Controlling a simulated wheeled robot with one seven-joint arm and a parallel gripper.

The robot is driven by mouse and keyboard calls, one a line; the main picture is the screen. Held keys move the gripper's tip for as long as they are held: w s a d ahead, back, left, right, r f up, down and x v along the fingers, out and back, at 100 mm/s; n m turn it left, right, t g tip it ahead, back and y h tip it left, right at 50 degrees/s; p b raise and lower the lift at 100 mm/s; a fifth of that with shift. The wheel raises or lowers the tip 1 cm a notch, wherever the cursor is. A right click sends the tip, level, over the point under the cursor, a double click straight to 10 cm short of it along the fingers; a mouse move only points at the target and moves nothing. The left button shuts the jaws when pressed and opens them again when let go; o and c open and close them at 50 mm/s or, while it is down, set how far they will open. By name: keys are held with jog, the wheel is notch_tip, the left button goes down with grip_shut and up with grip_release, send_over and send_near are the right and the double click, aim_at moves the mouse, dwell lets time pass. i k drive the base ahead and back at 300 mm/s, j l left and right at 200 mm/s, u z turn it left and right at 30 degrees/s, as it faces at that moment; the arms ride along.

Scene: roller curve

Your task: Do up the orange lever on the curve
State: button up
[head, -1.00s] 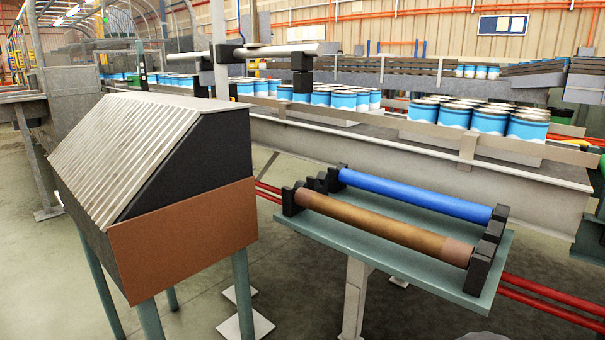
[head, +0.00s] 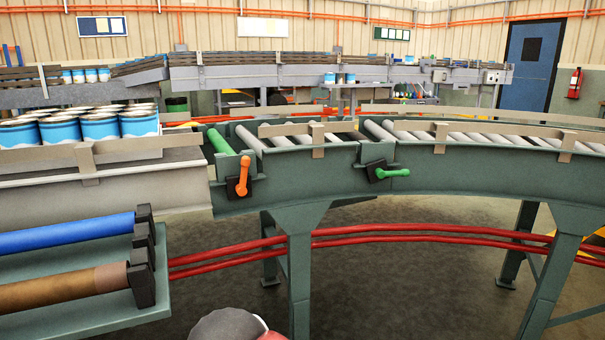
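The orange lever (head: 243,175) is on the near side of the green roller curve (head: 440,170), close to its left end. A green lever (head: 392,173) sits further right on the same side rail and lies nearly level, pointing right. A green roller (head: 221,142) lies just behind the orange lever's mount. My gripper is not clearly in view; a rounded grey and red part at the bottom edge is probably mine, and no fingers show.
A rack at the lower left holds a blue roller (head: 68,234) and a brown roller (head: 62,287). Blue and white cans (head: 100,127) stand on the straight conveyor at left. Red pipes (head: 400,232) run under the curve, between its green legs (head: 299,285). The floor before the curve looks clear.

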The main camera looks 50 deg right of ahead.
aim_at(241, 190)
jog(key=z, duration=0.9)
jog(key=i+l, duration=0.05)
